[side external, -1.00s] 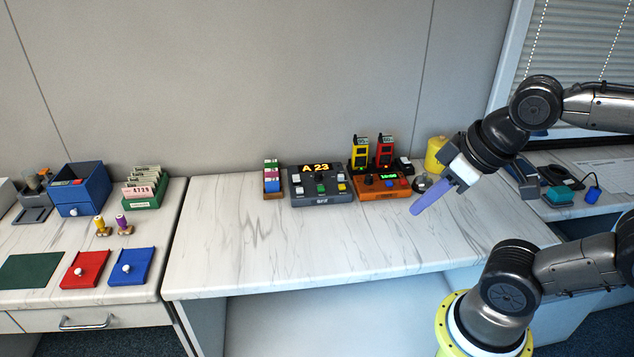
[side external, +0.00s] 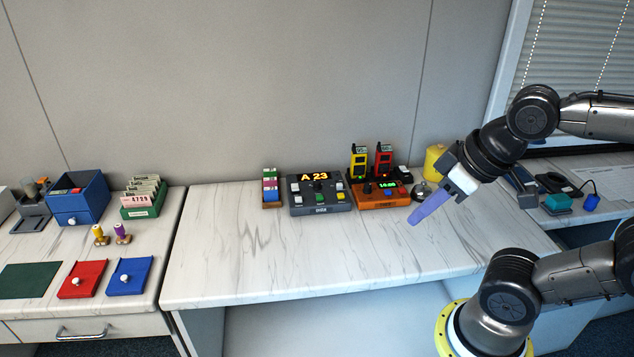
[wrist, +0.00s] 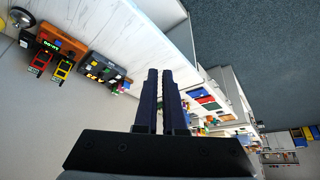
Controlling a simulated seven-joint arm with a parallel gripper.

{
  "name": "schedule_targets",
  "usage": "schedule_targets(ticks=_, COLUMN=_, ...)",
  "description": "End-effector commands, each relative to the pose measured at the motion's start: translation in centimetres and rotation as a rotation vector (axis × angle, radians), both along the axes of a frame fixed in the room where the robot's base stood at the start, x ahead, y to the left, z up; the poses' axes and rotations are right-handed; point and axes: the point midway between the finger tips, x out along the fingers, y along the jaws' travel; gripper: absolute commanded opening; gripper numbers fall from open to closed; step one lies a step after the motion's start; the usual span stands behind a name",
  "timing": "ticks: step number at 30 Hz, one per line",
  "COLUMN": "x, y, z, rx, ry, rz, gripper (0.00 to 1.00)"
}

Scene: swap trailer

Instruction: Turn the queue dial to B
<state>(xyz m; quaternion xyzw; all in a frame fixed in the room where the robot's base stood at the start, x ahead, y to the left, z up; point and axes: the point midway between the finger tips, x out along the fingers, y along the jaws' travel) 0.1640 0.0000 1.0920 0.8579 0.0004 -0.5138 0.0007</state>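The grey queue console (side external: 320,208) stands at the back of the middle desk, its amber display reading "A 23". A dark knob just below the display looks like the queue dial (side external: 320,188); its pointer is too small to read. The console also shows in the wrist view (wrist: 103,70), at left. My gripper (side external: 412,221) is above the desk to the right of and nearer than the console, clear of it. The fingers also show in the wrist view (wrist: 160,72).
A yellow cylinder (side external: 434,160) is behind my gripper. The desk's front half is clear.

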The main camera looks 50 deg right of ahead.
Motion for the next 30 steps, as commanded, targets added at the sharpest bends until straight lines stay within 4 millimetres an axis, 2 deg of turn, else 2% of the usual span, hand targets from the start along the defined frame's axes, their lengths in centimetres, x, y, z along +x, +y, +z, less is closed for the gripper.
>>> schedule_targets(ticks=1, x=0.0, y=0.0, z=0.0, rx=-0.004, ry=0.0, rz=0.008, gripper=0.18)
schedule_targets(ticks=5, x=0.5, y=0.2, z=0.6, rx=-0.031, ry=-0.023, rz=0.072, gripper=0.41)
schedule_targets(ticks=9, x=3.7, y=0.7, z=4.7, rx=-0.064, ry=-0.117, rz=0.173, gripper=0.64)
schedule_targets(ticks=12, x=6.9, y=0.7, z=7.1, rx=-0.084, ry=-0.146, rz=0.215, gripper=0.64)
schedule_targets(ticks=17, x=12.5, y=-0.4, z=9.6, rx=-0.111, ry=-0.164, rz=0.248, gripper=0.64)
schedule_targets(ticks=21, x=18.7, y=-2.6, z=10.6, rx=-0.13, ry=-0.164, rz=0.259, gripper=0.64)
schedule_targets(ticks=26, x=25.8, y=-6.5, z=9.7, rx=-0.141, ry=-0.147, rz=0.249, gripper=0.64)
schedule_targets(ticks=30, x=31.2, y=-11.1, z=6.9, rx=-0.138, ry=-0.118, rz=0.221, gripper=0.64)
